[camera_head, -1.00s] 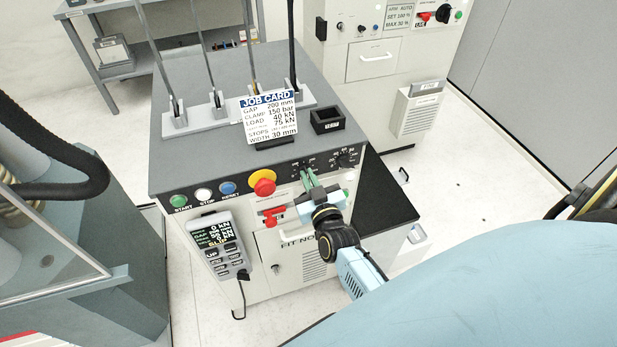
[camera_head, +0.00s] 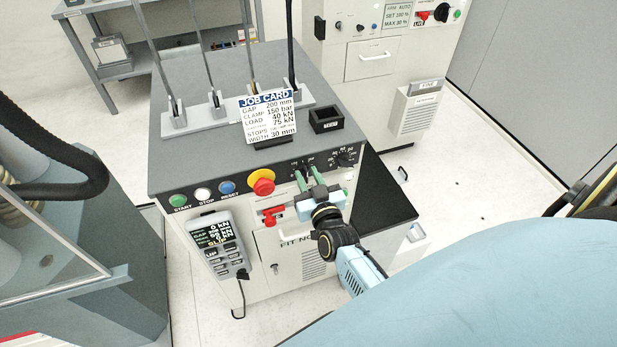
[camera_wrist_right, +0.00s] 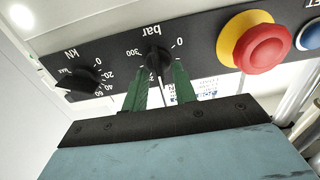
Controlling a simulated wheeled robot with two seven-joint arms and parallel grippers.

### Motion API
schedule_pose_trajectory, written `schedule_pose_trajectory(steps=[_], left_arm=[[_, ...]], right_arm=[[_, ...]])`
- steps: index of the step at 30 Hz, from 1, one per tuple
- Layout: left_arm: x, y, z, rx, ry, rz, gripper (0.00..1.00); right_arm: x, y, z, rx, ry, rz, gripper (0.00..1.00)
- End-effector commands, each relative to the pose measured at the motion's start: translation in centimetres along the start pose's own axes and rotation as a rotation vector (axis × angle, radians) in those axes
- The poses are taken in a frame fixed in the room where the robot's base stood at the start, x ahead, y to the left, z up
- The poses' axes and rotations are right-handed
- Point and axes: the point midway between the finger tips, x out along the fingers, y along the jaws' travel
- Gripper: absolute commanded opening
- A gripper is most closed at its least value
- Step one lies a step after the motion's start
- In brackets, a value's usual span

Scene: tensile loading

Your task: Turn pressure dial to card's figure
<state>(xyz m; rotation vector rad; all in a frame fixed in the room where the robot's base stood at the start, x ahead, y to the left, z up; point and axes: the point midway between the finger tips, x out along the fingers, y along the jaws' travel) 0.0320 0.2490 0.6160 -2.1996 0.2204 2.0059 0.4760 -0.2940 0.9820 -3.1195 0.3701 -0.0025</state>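The job card (camera_head: 267,118) stands on top of the grey console and reads CLAMP 150 bar. The pressure dial (camera_wrist_right: 158,58) is a black knob marked bar, with 0 and 300 on its scale, seen upside down in the right wrist view. My right gripper (camera_wrist_right: 161,76) has its green fingers apart, one on each side of the dial's lower part; I cannot tell whether they touch it. In the head view my right gripper (camera_head: 309,178) is at the console's front panel and partly hides the dial. My left gripper is not in view.
A kN dial (camera_wrist_right: 76,80) sits beside the pressure dial. A red emergency stop button (camera_head: 262,181) is on the other side, near the blue reset button (camera_head: 227,187). A red lever (camera_head: 272,211) is below. A pendant (camera_head: 220,244) hangs on the console front.

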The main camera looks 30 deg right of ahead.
Motion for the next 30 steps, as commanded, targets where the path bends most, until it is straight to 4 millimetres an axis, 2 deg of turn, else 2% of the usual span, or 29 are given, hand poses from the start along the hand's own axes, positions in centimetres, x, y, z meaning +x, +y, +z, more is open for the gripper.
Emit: schedule_pose_trajectory(steps=[7, 11, 14, 24, 30], left_arm=[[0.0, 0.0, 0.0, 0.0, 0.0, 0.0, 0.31], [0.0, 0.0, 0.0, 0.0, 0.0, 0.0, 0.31], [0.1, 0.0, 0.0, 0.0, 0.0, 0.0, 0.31], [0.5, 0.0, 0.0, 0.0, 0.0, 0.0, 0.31], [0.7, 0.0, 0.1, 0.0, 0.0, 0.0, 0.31]], right_arm=[[-0.1, 0.0, 0.0, 0.0, -0.001, 0.0, 0.27], [-0.8, 0.0, 0.1, 0.0, -0.002, 0.0, 0.27], [-2.3, 0.0, 0.1, 0.0, -0.003, 0.0, 0.27], [-9.5, 0.0, 0.2, 0.0, -0.004, 0.0, 0.27], [-12.4, 0.0, 0.1, -0.001, -0.002, 0.0, 0.27]])
